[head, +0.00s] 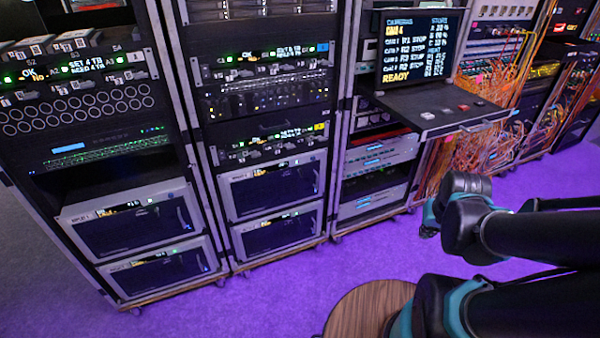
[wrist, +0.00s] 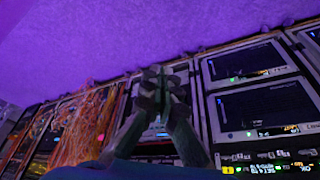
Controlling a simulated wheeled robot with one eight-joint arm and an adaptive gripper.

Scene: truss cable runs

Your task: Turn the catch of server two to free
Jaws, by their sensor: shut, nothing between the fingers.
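Several server units with lit green displays sit in the two left racks. One is in the left rack (head: 75,72). The middle rack holds one with a blue tag (head: 265,58) and a lower one with a yellow tag (head: 270,146). I cannot tell which is server two, and its catch is too small to make out. The yellow-tagged unit also shows at the bottom right of the wrist view (wrist: 275,166). My gripper (wrist: 163,78) is shut and empty, apart from the racks.
A pull-out shelf (head: 440,106) with a screen (head: 415,46) above it juts from the third rack. Orange cables (head: 470,150) hang right of it. A round wooden top (head: 370,308) stands low in front. The purple floor (head: 270,305) before the racks is otherwise clear.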

